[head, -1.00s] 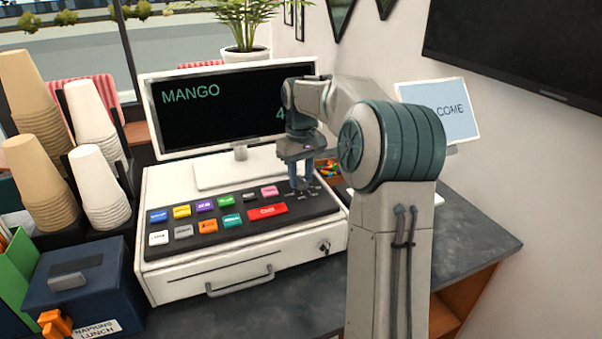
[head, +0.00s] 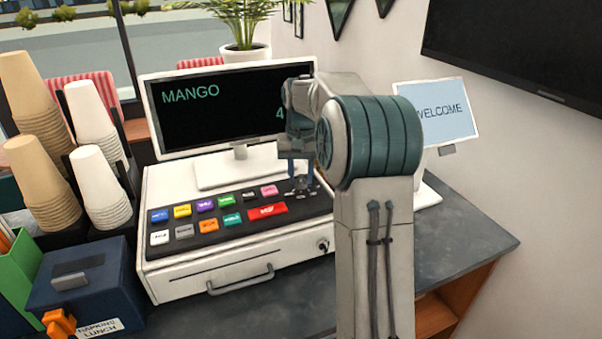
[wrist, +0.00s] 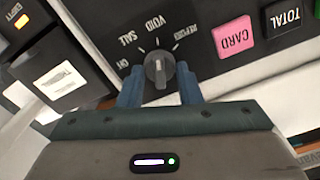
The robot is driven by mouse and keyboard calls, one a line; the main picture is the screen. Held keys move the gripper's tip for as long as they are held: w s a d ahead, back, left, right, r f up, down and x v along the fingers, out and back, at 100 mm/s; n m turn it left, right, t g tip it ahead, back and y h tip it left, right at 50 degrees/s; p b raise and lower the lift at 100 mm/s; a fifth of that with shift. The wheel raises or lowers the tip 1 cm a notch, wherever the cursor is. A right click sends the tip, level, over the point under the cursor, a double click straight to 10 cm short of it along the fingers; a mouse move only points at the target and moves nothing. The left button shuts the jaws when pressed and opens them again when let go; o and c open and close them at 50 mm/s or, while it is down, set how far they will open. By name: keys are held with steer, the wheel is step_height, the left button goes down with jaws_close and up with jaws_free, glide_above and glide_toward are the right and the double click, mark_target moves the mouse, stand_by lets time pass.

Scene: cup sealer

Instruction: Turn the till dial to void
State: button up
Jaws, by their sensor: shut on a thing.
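The till dial (wrist: 158,70) is a small grey knob with a pale mark, on the dark key panel. In the head view my gripper (head: 298,178) reaches down to the right end of the till's (head: 230,262) key panel, where the dial is mostly hidden.
Coloured keys lie left of the dial, with the pink CARD key (wrist: 235,37) close by. The till screen (head: 220,110) reads MANGO behind them. A WELCOME display (head: 437,112) stands to the right. Cup stacks (head: 100,170) and a blue box (head: 82,290) stand left.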

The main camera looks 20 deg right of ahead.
mark_target(299, 178)
stand_by(0.3)
steer(key=o, duration=0.9)
steer(key=shift+o, duration=0.2)
step_height(299, 178, up, 14)
steer(key=s+a+f+n+t, duration=0.25)
steer(key=s+a, duration=0.55)
steer(key=s, duration=0.5)
steer(key=s+a+f+n, duration=0.1)
steer(key=s+f, duration=0.5)
steer(key=s, duration=0.2)
steer(key=s+a+f+n+t, duration=0.1)
steer(key=s+a+f, duration=0.1)
steer(key=s+f, duration=0.4)
steer(key=shift+s+a, duration=0.3)
steer(key=shift+s, duration=0.85)
